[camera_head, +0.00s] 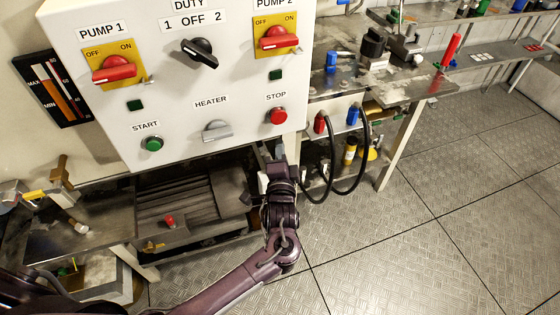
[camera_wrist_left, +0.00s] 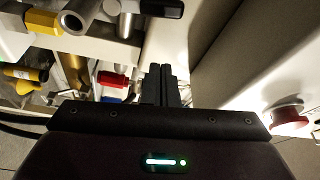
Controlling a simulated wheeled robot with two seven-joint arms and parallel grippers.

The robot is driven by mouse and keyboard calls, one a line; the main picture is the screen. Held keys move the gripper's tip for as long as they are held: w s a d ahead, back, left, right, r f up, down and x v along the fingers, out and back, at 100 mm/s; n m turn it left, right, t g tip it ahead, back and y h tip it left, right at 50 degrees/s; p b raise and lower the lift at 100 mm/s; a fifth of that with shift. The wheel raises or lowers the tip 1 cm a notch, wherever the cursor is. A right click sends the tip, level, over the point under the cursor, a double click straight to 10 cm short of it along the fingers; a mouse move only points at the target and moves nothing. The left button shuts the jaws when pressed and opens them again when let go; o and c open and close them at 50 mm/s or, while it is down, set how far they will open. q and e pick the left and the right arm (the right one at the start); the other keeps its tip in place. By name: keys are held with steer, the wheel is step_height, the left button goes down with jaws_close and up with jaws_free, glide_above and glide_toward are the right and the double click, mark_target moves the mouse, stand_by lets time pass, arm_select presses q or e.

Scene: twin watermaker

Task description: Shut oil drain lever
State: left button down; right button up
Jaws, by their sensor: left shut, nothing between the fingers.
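My left gripper (camera_head: 268,158) is just below the lower right corner of the white control panel (camera_head: 225,90). In the left wrist view its two fingers (camera_wrist_left: 161,85) are together with nothing between them. No part is clearly labelled as the oil drain lever, and I cannot tell which one it is. In the left wrist view a red piece (camera_wrist_left: 112,78) lies just left of the fingertips, apart from them. A yellow fitting (camera_wrist_left: 42,22) and a yellow handle (camera_wrist_left: 25,73) show further left. My right gripper is not in view.
The red stop button (camera_head: 278,116) is close above the gripper. Red (camera_head: 320,122) and blue (camera_head: 352,115) connectors with black hoses hang to its right. A metal bench (camera_head: 400,88) stands behind. The tread-plate floor (camera_head: 440,210) at right is clear.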

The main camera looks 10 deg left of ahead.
arm_select(q)
steer(key=w+a, duration=0.1)
steer(key=a, duration=0.1)
steer(key=w+a, duration=0.1)
steer(key=shift+w+a+f+p, duration=0.15)
steer(key=shift+w+a+p, duration=0.05)
steer(key=shift+a+p, duration=0.2)
steer(key=shift+s+a+f, duration=0.1)
steer(key=shift+s+a, duration=0.15)
steer(key=shift+a, duration=0.05)
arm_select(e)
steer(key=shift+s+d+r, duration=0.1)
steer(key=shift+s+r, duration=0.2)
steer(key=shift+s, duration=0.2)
arm_select(q)
steer(key=shift+f, duration=0.1)
